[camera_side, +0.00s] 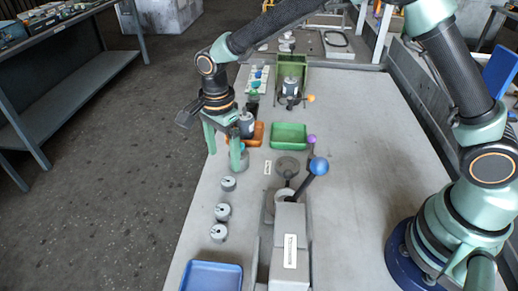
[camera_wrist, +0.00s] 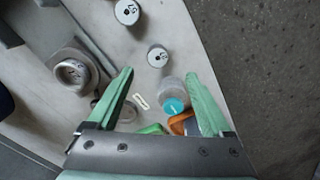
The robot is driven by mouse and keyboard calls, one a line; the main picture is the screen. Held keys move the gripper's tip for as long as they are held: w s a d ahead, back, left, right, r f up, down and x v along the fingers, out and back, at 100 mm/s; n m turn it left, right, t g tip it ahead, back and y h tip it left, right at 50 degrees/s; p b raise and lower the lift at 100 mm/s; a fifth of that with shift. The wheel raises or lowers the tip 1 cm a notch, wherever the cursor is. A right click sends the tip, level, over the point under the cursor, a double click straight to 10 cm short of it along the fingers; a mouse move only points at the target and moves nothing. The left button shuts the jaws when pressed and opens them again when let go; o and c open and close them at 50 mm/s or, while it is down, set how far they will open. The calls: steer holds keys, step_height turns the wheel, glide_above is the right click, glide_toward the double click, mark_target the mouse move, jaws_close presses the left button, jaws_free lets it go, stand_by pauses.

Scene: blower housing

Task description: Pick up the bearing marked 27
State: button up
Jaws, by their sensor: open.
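Three short grey cylindrical bearings stand in a row near the left table edge in the side view: a far one (camera_side: 228,184), a middle one (camera_side: 222,212) and a near one (camera_side: 218,232). Two marked bearings show in the wrist view, one at the top (camera_wrist: 127,12) and one just beyond the fingertips (camera_wrist: 157,57). Their marks are small and turned; I cannot surely read which is 27. My gripper (camera_side: 223,161) points down, open, beyond the far bearing. Its spread fingers also show in the wrist view (camera_wrist: 161,73), with no bearing between them.
A pale cylinder with a teal top (camera_wrist: 173,103) is close to one finger. An orange tray (camera_side: 258,140) and green tray (camera_side: 289,147) lie behind. A press with a blue-knobbed lever (camera_side: 319,166) stands right. A blue tray (camera_side: 212,276) is at the front.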

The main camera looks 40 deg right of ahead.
mark_target(228, 181)
steer(key=f, duration=0.8)
steer(key=shift+s+d+f, duration=0.15)
steer(key=shift+s, duration=0.05)
steer(key=shift+c, duration=0.3)
jaws_close()
